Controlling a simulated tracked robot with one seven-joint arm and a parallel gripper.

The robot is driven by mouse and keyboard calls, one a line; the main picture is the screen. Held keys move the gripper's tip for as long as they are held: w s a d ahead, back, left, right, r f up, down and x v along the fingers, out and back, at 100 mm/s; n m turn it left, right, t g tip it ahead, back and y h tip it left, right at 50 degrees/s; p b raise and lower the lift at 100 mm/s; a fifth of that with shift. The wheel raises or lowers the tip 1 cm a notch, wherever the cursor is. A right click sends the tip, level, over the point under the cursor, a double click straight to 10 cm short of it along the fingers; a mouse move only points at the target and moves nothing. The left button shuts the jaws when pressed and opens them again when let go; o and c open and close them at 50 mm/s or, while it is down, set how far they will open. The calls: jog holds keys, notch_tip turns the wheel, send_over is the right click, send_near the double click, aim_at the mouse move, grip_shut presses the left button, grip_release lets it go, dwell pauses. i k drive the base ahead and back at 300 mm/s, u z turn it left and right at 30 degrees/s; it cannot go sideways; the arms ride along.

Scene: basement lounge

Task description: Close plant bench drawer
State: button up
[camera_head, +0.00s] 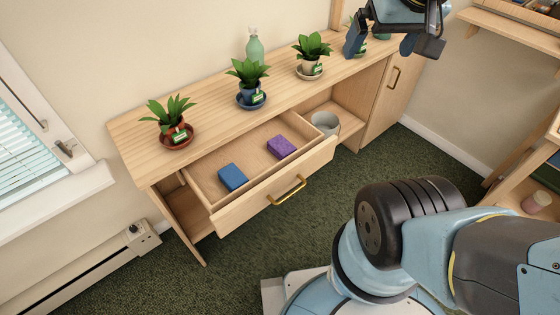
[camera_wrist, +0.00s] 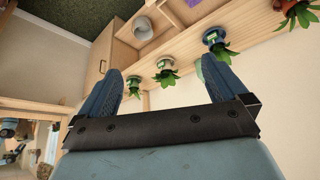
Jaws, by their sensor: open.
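The wooden plant bench (camera_head: 134,140) stands against the wall. Its drawer (camera_head: 240,211) is pulled out and has a brass bar handle (camera_head: 287,190) on its front. Inside the drawer lie a blue block (camera_head: 232,177) and a purple block (camera_head: 281,147). My gripper (camera_head: 382,48) is up at the top right of the head view, above the right part of the bench and well apart from the drawer. In the wrist view my gripper (camera_wrist: 170,88) shows two blue fingers spread apart with nothing between them. The drawer is only partly in that view.
Potted plants in red (camera_head: 174,123), blue (camera_head: 250,85) and cream (camera_head: 310,54) pots stand on the bench top, with a green bottle (camera_head: 254,46) behind. A grey pot (camera_head: 325,123) sits on the open shelf right of the drawer. Green carpet (camera_head: 262,245) in front is clear.

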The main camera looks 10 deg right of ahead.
aim_at(270, 177)
jog(key=u, duration=0.65)
jog(key=k, duration=1.75)
jog(key=z, duration=0.7)
jog(key=i, duration=1.05)
jog(key=u, duration=0.05)
